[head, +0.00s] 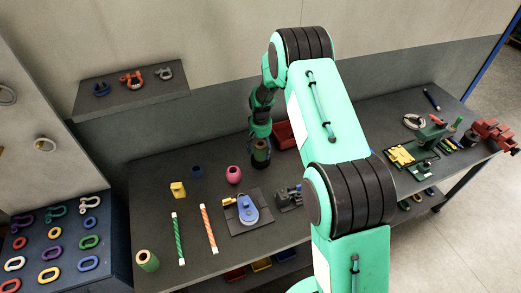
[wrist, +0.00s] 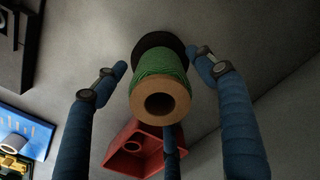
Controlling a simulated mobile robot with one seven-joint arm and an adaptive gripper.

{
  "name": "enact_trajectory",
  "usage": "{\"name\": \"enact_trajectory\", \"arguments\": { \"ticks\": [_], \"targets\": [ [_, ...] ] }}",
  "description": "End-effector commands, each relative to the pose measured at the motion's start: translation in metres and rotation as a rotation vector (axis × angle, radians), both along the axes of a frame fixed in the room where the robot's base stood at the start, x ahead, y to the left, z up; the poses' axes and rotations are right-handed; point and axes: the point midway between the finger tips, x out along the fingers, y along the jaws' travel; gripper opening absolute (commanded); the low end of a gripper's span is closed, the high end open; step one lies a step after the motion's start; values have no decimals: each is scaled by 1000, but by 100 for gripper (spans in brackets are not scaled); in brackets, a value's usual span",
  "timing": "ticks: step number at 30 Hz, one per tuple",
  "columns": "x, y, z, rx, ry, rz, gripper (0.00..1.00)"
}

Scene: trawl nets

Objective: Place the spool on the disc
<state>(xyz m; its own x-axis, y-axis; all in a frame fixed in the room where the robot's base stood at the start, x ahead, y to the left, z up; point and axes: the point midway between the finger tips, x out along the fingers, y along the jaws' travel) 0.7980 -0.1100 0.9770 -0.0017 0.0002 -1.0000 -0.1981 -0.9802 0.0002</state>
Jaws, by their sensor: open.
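A green spool (wrist: 160,82) with a brown core end lies between the spread fingers of my gripper (wrist: 163,72) in the wrist view. A dark round disc (wrist: 157,41) shows directly behind the spool's far end, and the spool appears to rest on it. Gaps show between the spool and the side fingers, so my gripper is open around it. In the head view my gripper (head: 261,136) is low over the back of the bench, with the spool (head: 261,152) under it. There the disc is mostly hidden by the spool.
A red bin (wrist: 145,150) is close to the spool; it shows partly behind my arm in the head view (head: 284,136). A pink vase (head: 233,174) and a blue cup (head: 197,171) stand to the left.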

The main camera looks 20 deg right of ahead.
Motion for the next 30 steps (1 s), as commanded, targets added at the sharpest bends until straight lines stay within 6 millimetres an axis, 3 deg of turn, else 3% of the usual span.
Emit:
{"name": "enact_trajectory", "arguments": {
  "ticks": [8, 24, 30],
  "targets": [
    [1, 0, 15, -1, -3, 0, 70],
    [1, 0, 98, 0, -2, 0, 70],
    [0, 0, 117, 0, 0, 0, 70]
  ]
}}
